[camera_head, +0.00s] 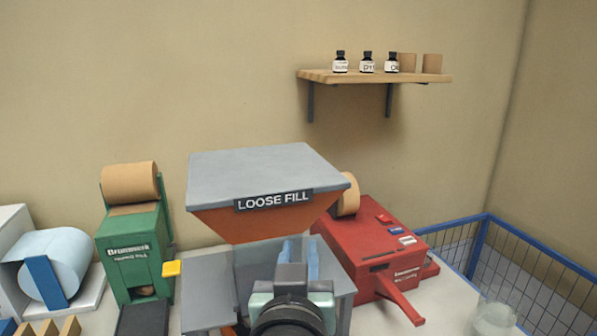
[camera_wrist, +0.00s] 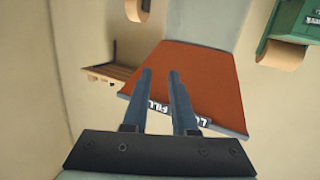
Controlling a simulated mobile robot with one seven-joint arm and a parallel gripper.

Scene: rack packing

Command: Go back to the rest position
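My gripper (camera_head: 300,244) is raised in front of the loose fill hopper (camera_head: 265,172), in the lower middle of the head view. The wrist body hides most of it there, and only bits of its blue-grey fingers show. In the wrist view my gripper (camera_wrist: 161,73) has its two fingers apart with nothing between them. Behind them is the orange sloped side of the hopper (camera_wrist: 190,85), its lettering partly covered by a finger. I cannot tell how far the fingertips are from the hopper.
A green paper dispenser (camera_head: 135,255) and a light-blue roll (camera_head: 60,262) stand left. A red machine (camera_head: 375,240) stands right, beside a blue wire cage (camera_head: 535,262) and a clear glass container (camera_head: 494,318). A wall shelf (camera_head: 375,77) holds several small bottles.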

